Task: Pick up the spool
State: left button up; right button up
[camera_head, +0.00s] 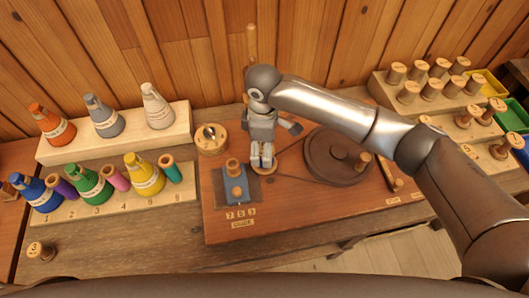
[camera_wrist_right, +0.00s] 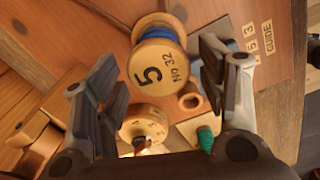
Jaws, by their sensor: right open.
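The spool (camera_wrist_right: 152,72) shows in the right wrist view between my right fingers. It has pale wooden flanges and blue thread, and its near face is marked "5 No 32". My right gripper (camera_wrist_right: 155,85) is open, with one finger on each side and visible gaps to the spool. In the head view my right gripper (camera_head: 262,148) points down over the red-brown board (camera_head: 300,210). The spool's lower wooden flange (camera_head: 264,167) shows just below the fingers, which hide part of it. My left gripper is not in view.
A blue guide block (camera_head: 236,190) stands close left of the gripper, a dark turntable (camera_head: 335,158) close right. A round wooden box (camera_head: 211,138) is behind left. Racks of coloured cones (camera_head: 104,118) are at left, wooden spools (camera_head: 408,92) at right. The board's front is mostly clear.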

notch_tip(320, 180, down, 2)
jog(key=shift+d+f, duration=0.15)
jog(key=shift+f, duration=0.5)
jog(key=c, duration=0.9)
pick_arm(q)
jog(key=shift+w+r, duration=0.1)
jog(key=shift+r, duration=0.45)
pick_arm(e)
jog(key=shift+c, duration=0.2)
